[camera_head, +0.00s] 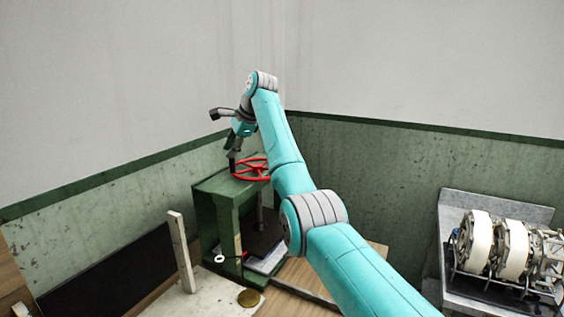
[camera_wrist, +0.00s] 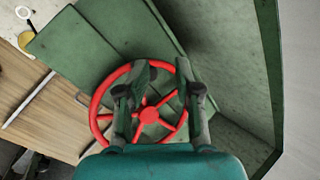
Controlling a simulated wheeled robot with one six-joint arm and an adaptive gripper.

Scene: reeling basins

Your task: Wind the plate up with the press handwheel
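The red press handwheel (camera_head: 252,170) sits on top of the green press (camera_head: 216,222). In the wrist view the handwheel (camera_wrist: 149,116) shows its round rim, hub and spokes. My gripper (camera_wrist: 164,82) is over the wheel with its two fingers apart; the right finger overlaps the right part of the rim, the left finger the wheel's inside. I cannot tell whether either finger touches the wheel. In the head view my gripper (camera_head: 232,158) points down at the wheel's left side. A dark plate (camera_head: 262,241) shows inside the press frame, above a pale stack, partly hidden by my arm.
Green-panelled walls (camera_head: 420,180) close in behind and beside the press. A white upright post (camera_head: 181,252) and a round brass-coloured disc (camera_head: 249,298) are in front. A machine with white reels (camera_head: 512,250) stands at the right.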

